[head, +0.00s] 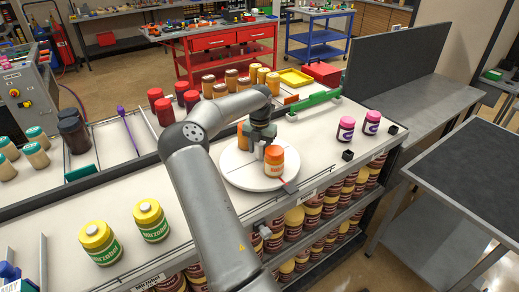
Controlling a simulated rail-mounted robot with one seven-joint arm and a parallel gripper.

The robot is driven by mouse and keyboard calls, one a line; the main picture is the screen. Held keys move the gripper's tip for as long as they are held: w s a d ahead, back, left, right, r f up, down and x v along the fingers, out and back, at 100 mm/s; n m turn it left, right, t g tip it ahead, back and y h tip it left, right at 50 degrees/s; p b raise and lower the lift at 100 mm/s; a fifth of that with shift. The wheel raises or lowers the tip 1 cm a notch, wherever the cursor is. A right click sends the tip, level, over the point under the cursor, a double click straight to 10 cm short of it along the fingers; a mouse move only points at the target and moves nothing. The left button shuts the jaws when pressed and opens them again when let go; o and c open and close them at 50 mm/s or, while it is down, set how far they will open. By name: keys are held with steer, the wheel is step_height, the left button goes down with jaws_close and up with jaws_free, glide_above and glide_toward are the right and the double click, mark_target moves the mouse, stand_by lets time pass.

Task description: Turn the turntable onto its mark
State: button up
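The turntable is a white round disc (236,172) on the light counter. An orange jar with a white label (275,161) stands upright on its front right part. Another orange jar (242,137) shows at its back left, partly hidden by my arm. A small red mark (288,186) lies at the front right edge of the disc. My gripper (260,150) points down over the disc, just behind and left of the front jar. The front jar and my own arm partly hide the fingers, so I cannot tell whether they are open or touching anything.
Two purple-labelled jars (346,129) and small black blocks (347,155) stand right of the turntable. A green bar (314,103) lies behind it. Several red and brown jars (192,100) line the back. Shelves of jars lie below the counter edge.

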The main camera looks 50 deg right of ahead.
steer(key=shift+o, duration=0.6)
step_height(320, 180, up, 17)
steer(key=shift+r, duration=0.2)
steer(key=shift+s, duration=0.1)
stand_by(0.4)
